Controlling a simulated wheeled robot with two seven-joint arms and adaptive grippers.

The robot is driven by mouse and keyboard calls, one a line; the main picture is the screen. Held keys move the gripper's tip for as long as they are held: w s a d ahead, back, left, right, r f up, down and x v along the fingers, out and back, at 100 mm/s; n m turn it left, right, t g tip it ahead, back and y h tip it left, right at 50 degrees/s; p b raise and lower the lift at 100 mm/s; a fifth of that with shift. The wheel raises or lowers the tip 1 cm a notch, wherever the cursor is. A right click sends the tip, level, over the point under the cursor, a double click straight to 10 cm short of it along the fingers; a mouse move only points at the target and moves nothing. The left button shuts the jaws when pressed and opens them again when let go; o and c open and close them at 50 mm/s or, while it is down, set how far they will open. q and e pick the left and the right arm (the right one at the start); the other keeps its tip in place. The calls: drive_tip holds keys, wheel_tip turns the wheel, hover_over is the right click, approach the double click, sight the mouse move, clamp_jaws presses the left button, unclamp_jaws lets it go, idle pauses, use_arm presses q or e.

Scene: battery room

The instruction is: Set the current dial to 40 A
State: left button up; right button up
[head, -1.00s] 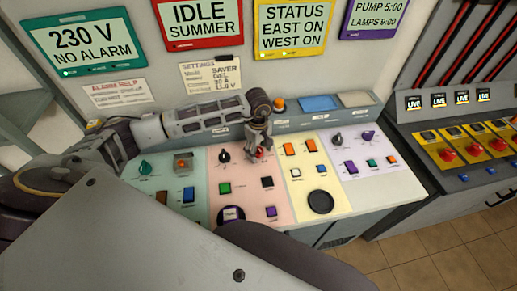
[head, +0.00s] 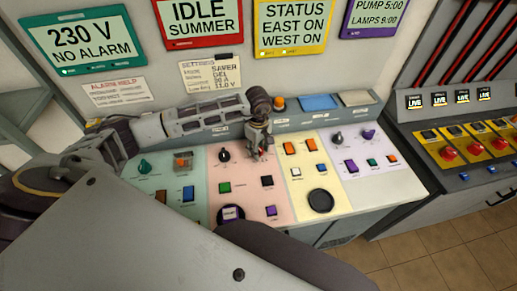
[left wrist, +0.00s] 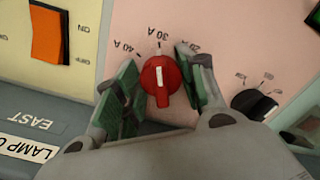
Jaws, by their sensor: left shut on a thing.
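The current dial (left wrist: 160,80) is a round red knob with a white pointer bar, on the pink panel. In the left wrist view, labels 40 A (left wrist: 126,48), 30 A (left wrist: 162,34) and 20 A (left wrist: 196,46) arc around it. Its pointer points at 30 A. My left gripper (left wrist: 158,85) has its green pads on either side of the knob, shut on it. In the head view my left gripper (head: 260,150) reaches down to the pink panel and mostly hides the dial.
A black knob (left wrist: 252,104) sits beside the dial, and an orange rocker switch (left wrist: 48,36) stands on the yellow panel. A settings card (head: 211,74) hangs on the wall behind; its small text seems to include 30 A. Several buttons crowd the console.

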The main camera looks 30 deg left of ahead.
use_arm(q)
drive_tip(key=shift+f+n+b, duration=0.1)
drive_tip(key=shift+n+b, duration=0.9)
drive_tip(key=shift+n, duration=0.3)
drive_tip(key=n+b, duration=0.2)
drive_tip(key=n, duration=0.2)
drive_tip(key=shift+w+b, duration=0.1)
drive_tip(key=shift+b, duration=0.25)
drive_tip(key=shift+n, duration=0.6)
drive_tip(key=shift+n+b, duration=0.4)
drive_tip(key=shift+n, duration=0.1)
drive_tip(key=o, duration=1)
use_arm(e)
wheel_tip(320, 180, down, 6)
drive_tip(key=d, duration=0.1)
drive_tip(key=shift+w+d, duration=0.25)
drive_tip(key=shift+w, duration=0.05)
drive_tip(key=shift+a+r, duration=0.1)
use_arm(q)
drive_tip(key=shift+r, duration=0.25)
drive_tip(key=shift+r, duration=5.9)
